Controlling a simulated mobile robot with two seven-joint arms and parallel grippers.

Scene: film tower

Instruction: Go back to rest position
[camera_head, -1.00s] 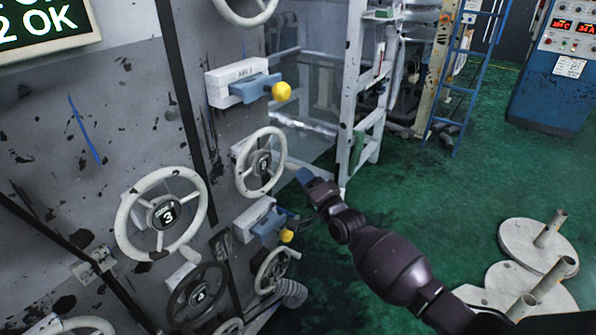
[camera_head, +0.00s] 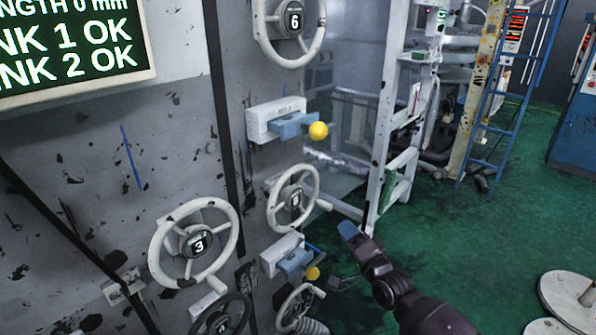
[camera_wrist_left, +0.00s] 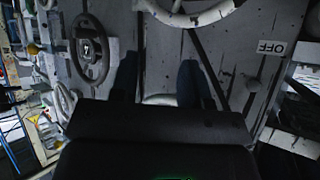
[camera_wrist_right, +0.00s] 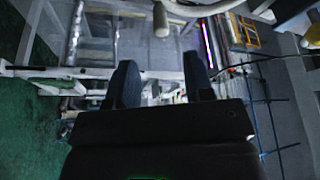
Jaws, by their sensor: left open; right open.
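My right gripper (camera_head: 347,231) shows at the lower middle of the head view, to the right of and below the middle white handwheel (camera_head: 293,199), apart from it. In the right wrist view its two dark fingers (camera_wrist_right: 160,78) are spread with nothing between them. My left gripper is out of the head view. In the left wrist view its two fingers (camera_wrist_left: 158,80) are spread and empty, in front of a grey panel (camera_wrist_left: 225,62) with handwheels.
The grey panel (camera_head: 90,190) carries several handwheels and levers with yellow knobs (camera_head: 318,130). A white frame (camera_head: 391,120) and blue ladder (camera_head: 505,100) stand behind. Round white weights (camera_head: 572,300) lie at lower right. Green floor (camera_head: 470,235) between is open.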

